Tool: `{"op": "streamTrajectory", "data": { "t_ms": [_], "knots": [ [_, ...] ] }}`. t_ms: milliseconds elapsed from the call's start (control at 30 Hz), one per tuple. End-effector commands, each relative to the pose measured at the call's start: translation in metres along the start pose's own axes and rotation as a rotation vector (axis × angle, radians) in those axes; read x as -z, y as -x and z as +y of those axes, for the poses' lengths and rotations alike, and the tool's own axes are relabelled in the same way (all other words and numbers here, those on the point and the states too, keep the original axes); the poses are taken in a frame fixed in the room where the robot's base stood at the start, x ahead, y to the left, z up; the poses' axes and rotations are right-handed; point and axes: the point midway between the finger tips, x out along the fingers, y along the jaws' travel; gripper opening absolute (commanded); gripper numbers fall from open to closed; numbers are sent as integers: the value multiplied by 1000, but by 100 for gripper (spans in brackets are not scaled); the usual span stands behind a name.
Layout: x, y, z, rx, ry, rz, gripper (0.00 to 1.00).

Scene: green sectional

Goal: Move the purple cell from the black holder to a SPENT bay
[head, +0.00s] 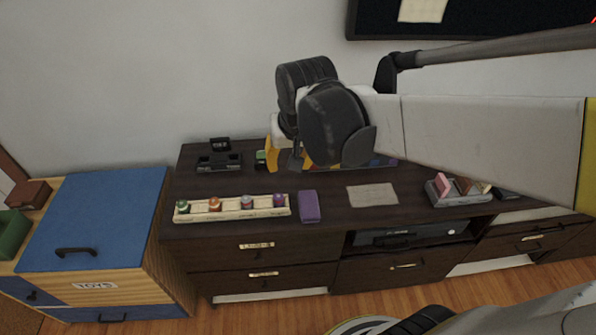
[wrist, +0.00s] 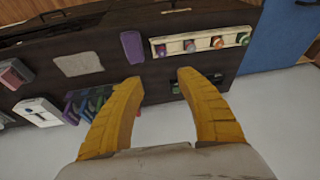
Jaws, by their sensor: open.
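My gripper (head: 289,162) hangs over the back of the dark dresser, right of a black holder (head: 219,162). Its two yellow fingers are spread apart with nothing between them in the wrist view (wrist: 160,77). The black holder stands at the back left of the dresser; I cannot make out a purple cell in it. A cream tray (head: 232,215) at the front left holds several upright cells in a row, with a purple-topped cell (head: 280,200) at its right end. I cannot read any SPENT label.
A purple block (head: 309,207) lies flat beside the tray, with a beige mat (head: 372,195) to its right. A grey holder (head: 460,199) with coloured pieces stands at the right. A rack with coloured items (wrist: 88,103) is partly hidden by my arm. A blue-topped toy chest (head: 95,215) adjoins the left.

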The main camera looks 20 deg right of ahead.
Motion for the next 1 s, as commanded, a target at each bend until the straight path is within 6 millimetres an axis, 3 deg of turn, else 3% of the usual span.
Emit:
{"op": "streamTrajectory", "data": {
  "t_ms": [100, 200, 400, 1000],
  "knots": [
    [-31, 30, 9, 23, 82, 91, 44],
    [-52, 44, 15, 35, 144, 162, 44],
    [-78, 54, 22, 43, 224, 253, 44],
    [-83, 55, 23, 44, 241, 273, 44]
  ]
}}
